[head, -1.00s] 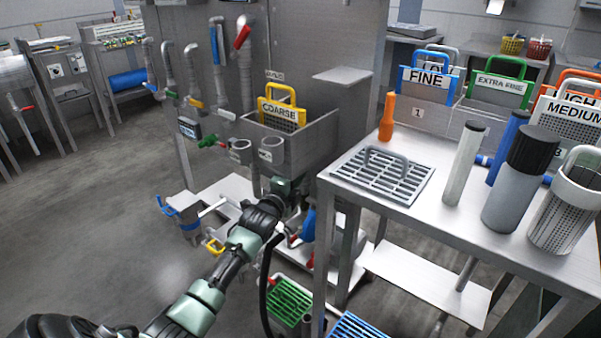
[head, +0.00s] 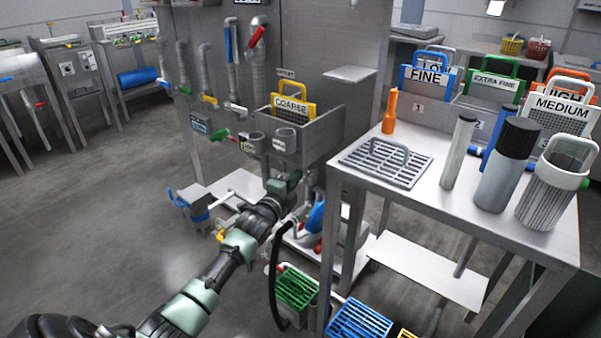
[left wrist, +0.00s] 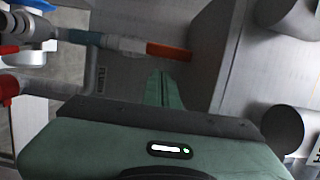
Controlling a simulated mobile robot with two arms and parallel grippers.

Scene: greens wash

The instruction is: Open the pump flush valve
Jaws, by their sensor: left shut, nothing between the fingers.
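My left gripper (head: 291,182) reaches in below the sink with the COARSE screen. It is shut and empty. In the left wrist view its closed green fingers (left wrist: 162,88) point toward an orange lever (left wrist: 170,51) on a pale pipe fitting, apart from it in the picture. A red handle (left wrist: 8,86) shows at the left edge of that view. In the head view, a blue pump-like body (head: 316,217) sits low behind my arm, with red parts near it. I cannot tell which lever is the pump flush valve. My right gripper is out of view.
A metal table (head: 455,215) with a grate (head: 385,163), bottles and a basket stands close on the right. The sink (head: 315,135) and pipes are above my gripper. Green (head: 296,287) and blue (head: 358,320) crates lie low by the table. Open floor is left.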

